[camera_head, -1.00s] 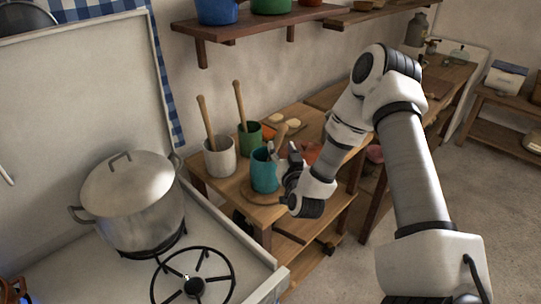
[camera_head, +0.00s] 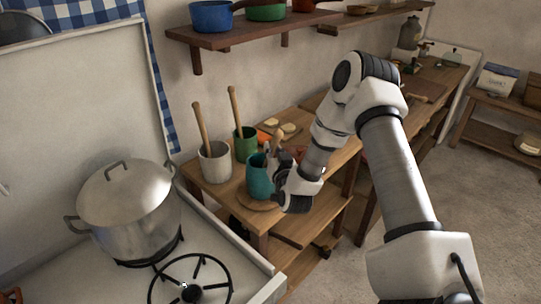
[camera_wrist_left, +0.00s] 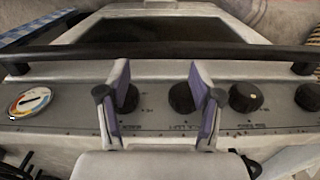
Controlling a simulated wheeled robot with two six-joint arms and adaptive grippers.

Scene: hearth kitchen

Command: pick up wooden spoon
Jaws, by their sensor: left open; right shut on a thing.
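A teal cup (camera_head: 258,180) stands on a round wooden board (camera_head: 262,202) at the front of the wooden table. A short wooden handle (camera_head: 277,139), seemingly the wooden spoon, rises at the cup's right rim. My right gripper (camera_head: 274,163) is shut on it, close against the cup; the fingertips and the spoon's lower end are mostly hidden. Two longer wooden handles stand in the white cup (camera_head: 215,165) and the green cup (camera_head: 246,146). My left gripper (camera_wrist_left: 161,105) is open and empty in the left wrist view, before the stove's knobs.
A lidded steel pot (camera_head: 128,210) stands on the stove at left, behind an empty burner (camera_head: 191,285). A shelf (camera_head: 250,25) with pots hangs above the table. An oven handle bar (camera_wrist_left: 160,50) crosses the left wrist view.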

